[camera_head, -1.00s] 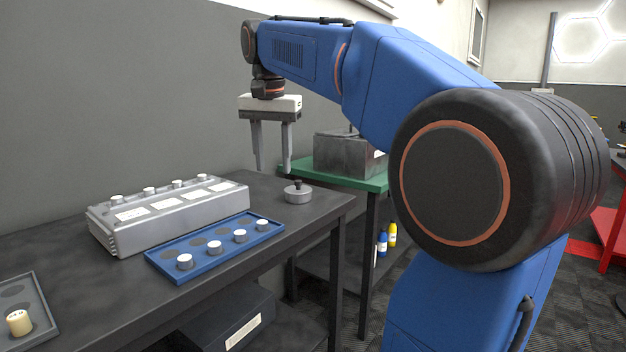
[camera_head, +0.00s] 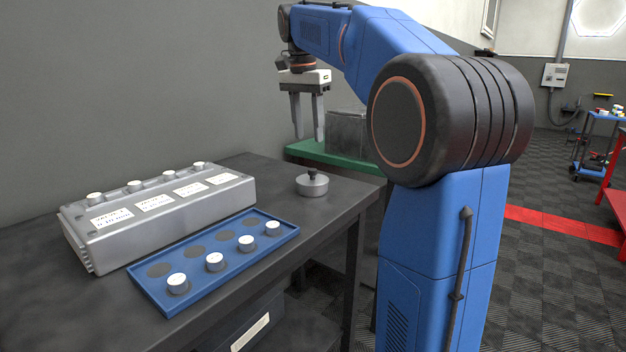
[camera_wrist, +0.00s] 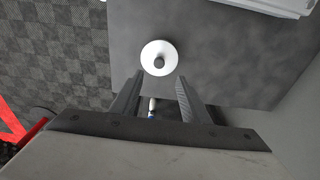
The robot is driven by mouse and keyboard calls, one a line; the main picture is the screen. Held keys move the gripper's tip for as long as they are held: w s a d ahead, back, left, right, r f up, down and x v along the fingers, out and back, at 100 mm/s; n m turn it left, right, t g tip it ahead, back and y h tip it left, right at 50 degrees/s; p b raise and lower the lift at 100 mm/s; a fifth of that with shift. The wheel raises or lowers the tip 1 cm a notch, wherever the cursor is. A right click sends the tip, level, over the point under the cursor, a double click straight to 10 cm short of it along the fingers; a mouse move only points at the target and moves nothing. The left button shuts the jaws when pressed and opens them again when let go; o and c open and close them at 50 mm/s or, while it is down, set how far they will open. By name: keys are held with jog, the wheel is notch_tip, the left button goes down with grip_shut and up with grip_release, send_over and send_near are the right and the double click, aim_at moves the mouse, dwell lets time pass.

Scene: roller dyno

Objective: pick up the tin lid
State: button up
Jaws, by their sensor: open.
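The tin lid (camera_head: 312,184) is a small round grey metal disc with a dark knob on top. It lies on the dark workbench (camera_head: 262,166) near its far right corner. In the wrist view the lid (camera_wrist: 152,50) is a pale disc with a dark knob, just beyond the fingertips. My gripper (camera_head: 308,138) is open and empty, pointing down, above and apart from the lid, toward the bench's far end. In the wrist view the gripper's two fingers (camera_wrist: 158,80) are spread, with nothing between them at finger height.
A grey metal block with labels (camera_head: 150,206) and white-topped knobs stands on the bench. A blue tray (camera_head: 150,290) with several white-topped pieces lies in front of it. A green-topped table (camera_head: 345,160) with a grey box (camera_head: 347,130) stands behind. Bare bench surrounds the lid.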

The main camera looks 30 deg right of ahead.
aim_at(312, 169)
jog(key=f, duration=0.6)
jog(key=d+f, duration=0.1)
jog(key=f, duration=0.3)
jog(key=shift+w+d, duration=0.1)
grip_shut()
